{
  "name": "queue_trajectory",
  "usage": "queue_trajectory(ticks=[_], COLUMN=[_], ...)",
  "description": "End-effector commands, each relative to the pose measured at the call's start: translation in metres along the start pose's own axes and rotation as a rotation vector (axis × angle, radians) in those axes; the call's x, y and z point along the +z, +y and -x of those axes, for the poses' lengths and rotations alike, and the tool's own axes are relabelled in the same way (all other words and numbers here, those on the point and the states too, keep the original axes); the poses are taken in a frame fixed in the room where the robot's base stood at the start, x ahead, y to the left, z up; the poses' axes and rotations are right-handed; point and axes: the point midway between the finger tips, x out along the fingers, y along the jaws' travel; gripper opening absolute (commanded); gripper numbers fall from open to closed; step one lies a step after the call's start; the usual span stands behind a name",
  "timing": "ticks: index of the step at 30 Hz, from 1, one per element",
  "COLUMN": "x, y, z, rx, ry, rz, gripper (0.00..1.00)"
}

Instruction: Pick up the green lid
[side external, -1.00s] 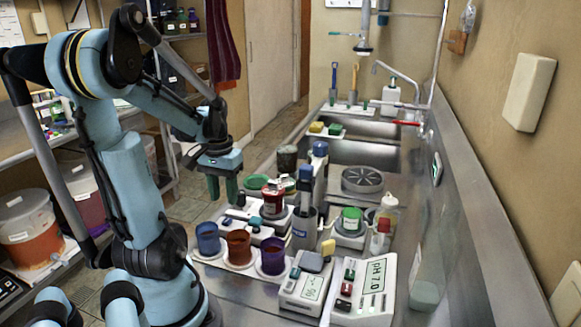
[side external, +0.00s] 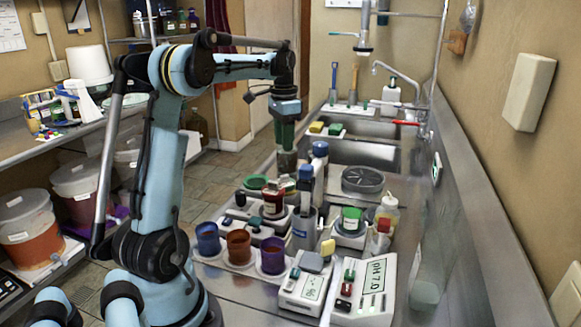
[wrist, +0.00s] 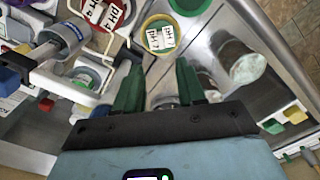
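A flat green lid (side external: 255,182) lies on the counter behind the red jar in the side view. In the wrist view, a green disc (wrist: 190,4), probably this lid, is cut off by the top edge. A second green lid (side external: 352,213) sits on a white jar farther right.
Blue, brown and purple cups (side external: 239,247) line the front. Two meters (side external: 363,290) sit at front right. The sink (side external: 365,152) lies behind.

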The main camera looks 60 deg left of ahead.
Motion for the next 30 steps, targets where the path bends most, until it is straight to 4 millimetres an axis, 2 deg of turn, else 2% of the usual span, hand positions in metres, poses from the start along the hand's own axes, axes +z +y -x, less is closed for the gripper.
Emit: queue_trajectory(ticks=[7,16,25,30], x=[0.000,0.000,-0.001,-0.001], y=[0.000,-0.001,-0.002,-0.001], z=[-0.039,-0.059,-0.098,-0.105], rx=[0.000,0.000,-0.001,-0.001], ry=[0.000,0.000,0.002,0.003], rz=[0.004,0.005,0.004,0.004], gripper=[0.39,0.39,0.39,0.39])
